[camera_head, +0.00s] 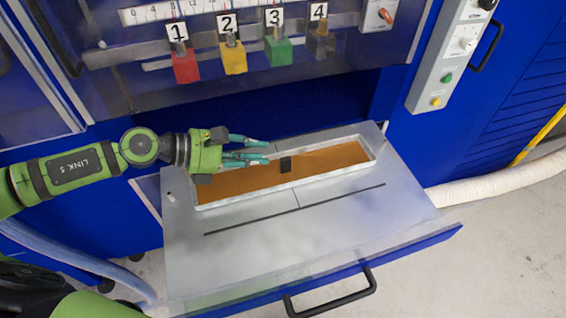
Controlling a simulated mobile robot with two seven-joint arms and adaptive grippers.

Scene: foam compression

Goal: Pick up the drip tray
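The drip tray (330,163) is a long, shallow tray with a pale rim and a brown-orange inside. It lies in the grey top of a pulled-out drawer (300,240). My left gripper (267,151) reaches in from the left, above the tray's left half. Its teal fingers are spread apart, with nothing seen between them. I cannot tell whether a finger touches the tray. The gripper hides part of the tray's far left edge. My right gripper is out of view.
Red (185,67), yellow (233,60), green (279,52) and dark (320,46) numbered blocks hang above the drawer on the blue machine. A black handle (330,300) is on the drawer front. A white hose (495,187) lies at right. Open floor shows at lower right.

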